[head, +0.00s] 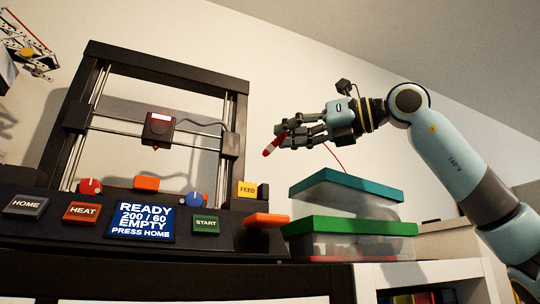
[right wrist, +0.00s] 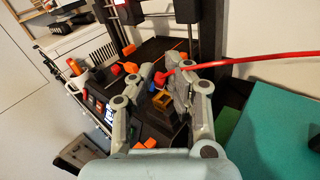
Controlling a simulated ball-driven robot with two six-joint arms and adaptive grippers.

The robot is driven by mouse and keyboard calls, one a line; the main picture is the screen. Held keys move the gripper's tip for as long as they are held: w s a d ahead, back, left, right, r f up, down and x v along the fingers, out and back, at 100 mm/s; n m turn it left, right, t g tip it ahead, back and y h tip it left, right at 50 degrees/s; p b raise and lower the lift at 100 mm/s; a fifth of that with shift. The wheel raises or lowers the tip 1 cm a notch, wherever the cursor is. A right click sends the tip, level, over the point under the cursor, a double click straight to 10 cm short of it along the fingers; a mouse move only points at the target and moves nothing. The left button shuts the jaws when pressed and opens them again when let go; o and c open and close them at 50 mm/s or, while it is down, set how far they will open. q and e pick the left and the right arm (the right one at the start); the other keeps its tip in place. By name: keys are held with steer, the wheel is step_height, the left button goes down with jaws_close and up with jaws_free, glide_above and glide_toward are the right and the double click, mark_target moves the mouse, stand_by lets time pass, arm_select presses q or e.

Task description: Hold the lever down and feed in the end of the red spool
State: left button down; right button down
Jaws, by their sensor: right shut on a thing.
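The red strand (head: 336,158) runs down behind the gripper to the teal-lidded box; in the right wrist view the strand (right wrist: 245,59) comes in from the right. The spool itself cannot be made out. The yellow FEED block (head: 247,190) sits below and left of the gripper, apart from the filament tip. An orange lever-like piece (head: 267,219) sticks out at the printer's right front. My left gripper is not in view.
The printer frame (head: 165,49) stands at left with its print head (head: 158,127). Its screen (head: 145,221) reads READY 200/60 EMPTY PRESS HOME. A teal-lidded box (head: 353,181) is stacked on a green-lidded box (head: 352,226) right of the printer, under my right arm.

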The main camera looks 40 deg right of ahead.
steer(key=s+d+r+p, duration=0.3)
steer(key=s+r, duration=0.3)
steer(key=r, duration=0.2)
steer(key=shift+d+r, duration=0.2)
steer(key=shift+d, duration=0.45)
